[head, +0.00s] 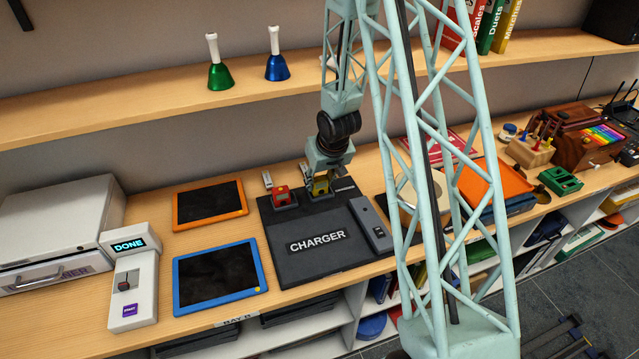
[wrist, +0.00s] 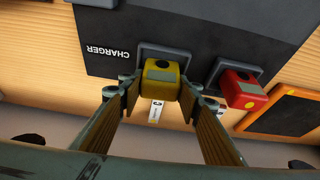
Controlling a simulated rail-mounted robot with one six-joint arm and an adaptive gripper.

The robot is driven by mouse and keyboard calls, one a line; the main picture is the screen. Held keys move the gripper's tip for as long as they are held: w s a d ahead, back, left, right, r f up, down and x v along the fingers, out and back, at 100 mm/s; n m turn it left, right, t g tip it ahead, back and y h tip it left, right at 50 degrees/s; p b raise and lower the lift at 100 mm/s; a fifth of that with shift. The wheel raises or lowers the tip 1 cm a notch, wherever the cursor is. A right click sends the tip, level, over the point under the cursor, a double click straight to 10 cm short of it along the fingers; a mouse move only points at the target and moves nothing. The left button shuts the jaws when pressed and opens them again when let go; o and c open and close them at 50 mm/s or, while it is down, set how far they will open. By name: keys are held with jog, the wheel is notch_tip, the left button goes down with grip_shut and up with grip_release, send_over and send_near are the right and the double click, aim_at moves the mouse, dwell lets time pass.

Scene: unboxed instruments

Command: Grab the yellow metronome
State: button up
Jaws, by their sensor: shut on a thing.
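The yellow metronome (head: 321,187) sits at the back of the black charger mat (head: 325,262), on a dark square pad. In the wrist view the yellow metronome (wrist: 160,78) is between the two fingers of my gripper (wrist: 157,88), which is shut on it. In the head view my gripper (head: 328,172) comes down from above and hides part of the metronome. I cannot tell whether it is lifted off its pad. A red metronome (head: 282,196) stands just left of it on its own pad, and it also shows in the wrist view (wrist: 242,91).
A grey device (head: 370,224) lies on the mat's right side. Orange-framed (head: 209,205) and blue-framed (head: 220,275) tablets lie to the left. A shelf with green (head: 219,75) and blue (head: 277,67) bells runs above the counter. A small white tag (wrist: 156,111) stands behind the yellow metronome.

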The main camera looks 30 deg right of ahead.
aim_at(319, 178)
jog(key=shift+r+p, duration=0.45)
jog(key=shift+r, duration=1.35)
jog(key=shift+s+a+f, duration=0.1)
jog(key=shift+s+f, duration=0.05)
jog(key=shift+s, duration=0.2)
jog(key=s+a+b, duration=0.2)
jog(key=s, duration=0.5)
jog(key=s+a+r+b, duration=0.1)
jog(key=s+b, duration=0.1)
jog(key=s, duration=0.5)
jog(key=shift+s+a+r, duration=0.25)
jog(key=shift+s+a, duration=0.1)
jog(key=shift+s, duration=0.05)
